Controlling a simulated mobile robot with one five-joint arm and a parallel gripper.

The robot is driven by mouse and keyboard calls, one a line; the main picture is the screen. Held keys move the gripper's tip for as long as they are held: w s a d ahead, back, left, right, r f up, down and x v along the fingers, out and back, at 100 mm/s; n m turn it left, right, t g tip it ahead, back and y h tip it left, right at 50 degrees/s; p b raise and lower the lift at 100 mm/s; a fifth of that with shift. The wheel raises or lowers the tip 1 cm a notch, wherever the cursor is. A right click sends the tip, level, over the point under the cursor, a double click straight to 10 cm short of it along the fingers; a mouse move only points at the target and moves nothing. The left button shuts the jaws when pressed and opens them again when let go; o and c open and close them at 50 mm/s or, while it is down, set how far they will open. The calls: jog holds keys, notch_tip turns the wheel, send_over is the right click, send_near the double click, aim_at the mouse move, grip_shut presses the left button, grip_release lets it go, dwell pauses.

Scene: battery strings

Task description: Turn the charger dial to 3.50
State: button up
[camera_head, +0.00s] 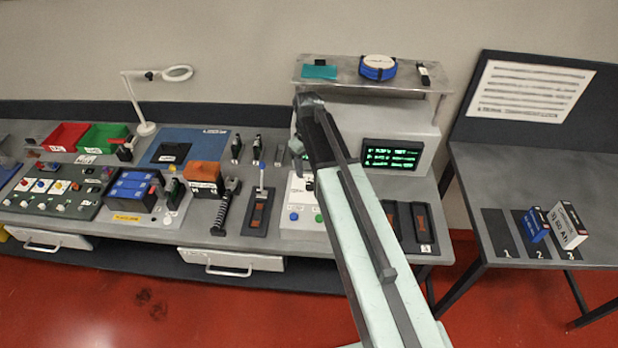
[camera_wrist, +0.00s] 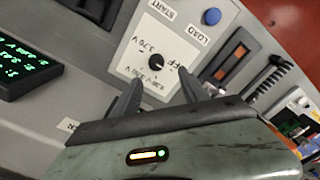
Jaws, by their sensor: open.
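The charger dial (camera_wrist: 156,60) is a small black knob on a white panel (camera_wrist: 135,57) in the wrist view. Labels surround it; one reads 3.70 V, and those nearest my gripper are too blurred to read surely. I cannot tell which mark the dial points at. My gripper (camera_wrist: 158,92) is open and empty, with its two fingers apart on the near side of the dial. I see no contact with the knob. In the head view the white panel (camera_head: 300,188) is partly hidden by my arm, and the dial cannot be made out.
A blue button (camera_wrist: 211,16) sits beside the dial panel, near the LOAD label. A green-text screen (camera_wrist: 22,68) stands on the other side. A slotted holder (camera_wrist: 232,64) lies beyond the button. The head view shows a shelf (camera_head: 341,75) above the screen.

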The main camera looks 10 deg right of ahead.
aim_at(309, 183)
jog(key=f+b, duration=0.7)
jog(key=f, duration=0.1)
jog(key=shift+w+d+b, duration=0.1)
jog(key=shift+d+b, duration=0.2)
jog(key=shift+d, duration=0.1)
jog(key=shift+r, duration=0.1)
grip_shut()
jog(key=shift+a, duration=0.15)
jog(key=shift+m, duration=0.3)
